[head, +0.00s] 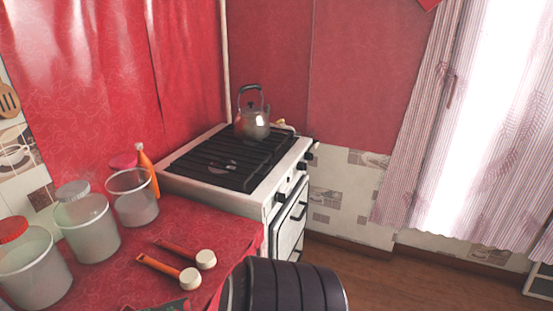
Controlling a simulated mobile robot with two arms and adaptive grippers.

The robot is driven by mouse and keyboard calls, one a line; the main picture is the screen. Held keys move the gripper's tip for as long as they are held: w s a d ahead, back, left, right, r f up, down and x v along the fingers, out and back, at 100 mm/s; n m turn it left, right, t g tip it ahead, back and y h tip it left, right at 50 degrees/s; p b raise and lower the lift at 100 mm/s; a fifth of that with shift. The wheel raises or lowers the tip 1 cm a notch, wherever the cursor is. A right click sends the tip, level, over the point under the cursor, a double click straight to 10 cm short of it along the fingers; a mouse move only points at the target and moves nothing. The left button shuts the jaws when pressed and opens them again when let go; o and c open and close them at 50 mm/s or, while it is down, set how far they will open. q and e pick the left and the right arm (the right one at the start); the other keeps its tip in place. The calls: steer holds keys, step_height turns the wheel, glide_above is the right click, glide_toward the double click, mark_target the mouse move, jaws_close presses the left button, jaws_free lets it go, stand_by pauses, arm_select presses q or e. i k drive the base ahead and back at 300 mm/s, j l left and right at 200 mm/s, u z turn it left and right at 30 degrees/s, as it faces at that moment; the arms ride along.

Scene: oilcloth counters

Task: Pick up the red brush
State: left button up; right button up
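Two brushes with round cream heads lie side by side on the red patterned counter in the head view. The one farther back has a darker red handle and looks like the red brush (175,247); its head points right. The nearer one is an orange brush (157,265), its head close to the first. Both lie flat and uncovered. Neither of my grippers shows in this view, so nothing is seen holding either brush.
Three clear containers line the left: one with a red lid behind it (38,270), a middle one (88,230), a far one (133,200). An orange bottle (147,168) stands behind. A stove (215,187) with a kettle (252,124) adjoins the counter (200,222).

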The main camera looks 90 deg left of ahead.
mark_target(206, 260)
steer(key=u, duration=0.45)
steer(key=j+u, duration=0.1)
steer(key=u, duration=0.35)
steer(key=i+u, duration=0.1)
steer(key=u, duration=1.3)
steer(key=i+u, duration=0.1)
steer(key=u, duration=0.8)
steer(key=i+u, duration=0.1)
steer(key=u, duration=0.35)
